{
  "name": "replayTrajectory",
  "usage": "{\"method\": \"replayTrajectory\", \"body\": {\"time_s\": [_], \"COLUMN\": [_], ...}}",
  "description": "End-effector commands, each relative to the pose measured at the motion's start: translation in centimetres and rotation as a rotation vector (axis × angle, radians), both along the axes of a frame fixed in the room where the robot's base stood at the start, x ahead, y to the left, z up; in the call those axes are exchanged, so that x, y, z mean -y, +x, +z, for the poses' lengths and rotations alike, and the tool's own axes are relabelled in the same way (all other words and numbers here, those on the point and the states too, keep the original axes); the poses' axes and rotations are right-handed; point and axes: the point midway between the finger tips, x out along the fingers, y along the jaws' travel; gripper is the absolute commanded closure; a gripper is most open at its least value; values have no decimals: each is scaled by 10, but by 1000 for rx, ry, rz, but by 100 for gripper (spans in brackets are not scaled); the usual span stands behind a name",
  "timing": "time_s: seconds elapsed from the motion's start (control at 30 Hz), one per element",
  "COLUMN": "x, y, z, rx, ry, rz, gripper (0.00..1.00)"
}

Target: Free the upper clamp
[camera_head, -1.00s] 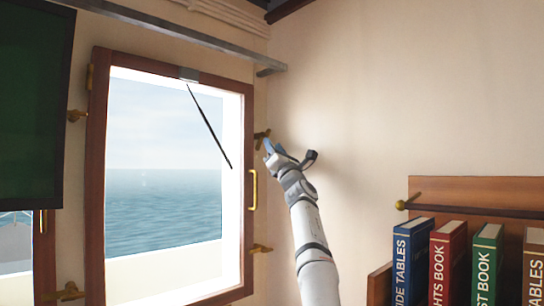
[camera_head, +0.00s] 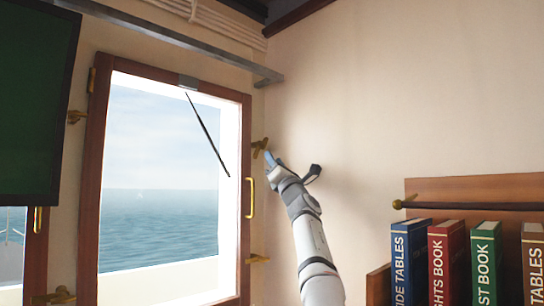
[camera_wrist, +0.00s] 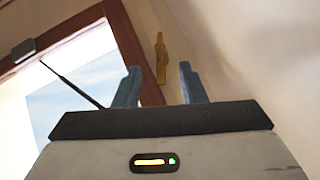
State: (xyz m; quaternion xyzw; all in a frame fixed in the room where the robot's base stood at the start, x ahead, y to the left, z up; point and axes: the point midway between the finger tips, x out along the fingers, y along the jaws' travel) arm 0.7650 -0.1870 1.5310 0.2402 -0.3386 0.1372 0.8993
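The upper clamp (camera_head: 259,147) is a brass piece at the right side of the wood-framed window (camera_head: 244,130), above the frame's brass handle (camera_head: 250,198). My gripper (camera_head: 270,158) is just right of and below the clamp, pointing up and left towards it. In the wrist view my gripper (camera_wrist: 160,84) is open, with two blue fingers apart. The clamp (camera_wrist: 161,60) shows upright beyond and between the fingertips. The gap between them looks empty. I cannot tell whether a finger touches the clamp.
A lower brass clamp (camera_head: 258,259) is on the same side of the window. A dark screen (camera_head: 38,100) hangs at the left. A shelf with several books (camera_head: 448,262) stands at the lower right. The wall right of my arm is bare above the shelf.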

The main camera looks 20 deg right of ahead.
Motion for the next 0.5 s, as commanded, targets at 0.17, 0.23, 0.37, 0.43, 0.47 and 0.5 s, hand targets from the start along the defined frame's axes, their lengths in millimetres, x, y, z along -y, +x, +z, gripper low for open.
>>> {"method": "replayTrajectory", "body": {"time_s": [0.17,0.23,0.37,0.43,0.47,0.5], "x": [-3,-4,-6,-7,-7,-8], "y": [7,10,15,17,17,18], "z": [11,13,14,15,15,16], "rx": [-50,-74,-108,-123,-128,-135], "ry": [283,433,683,806,859,926], "rz": [256,386,598,702,747,805], "gripper": [63,63,63,63,63,63]}}
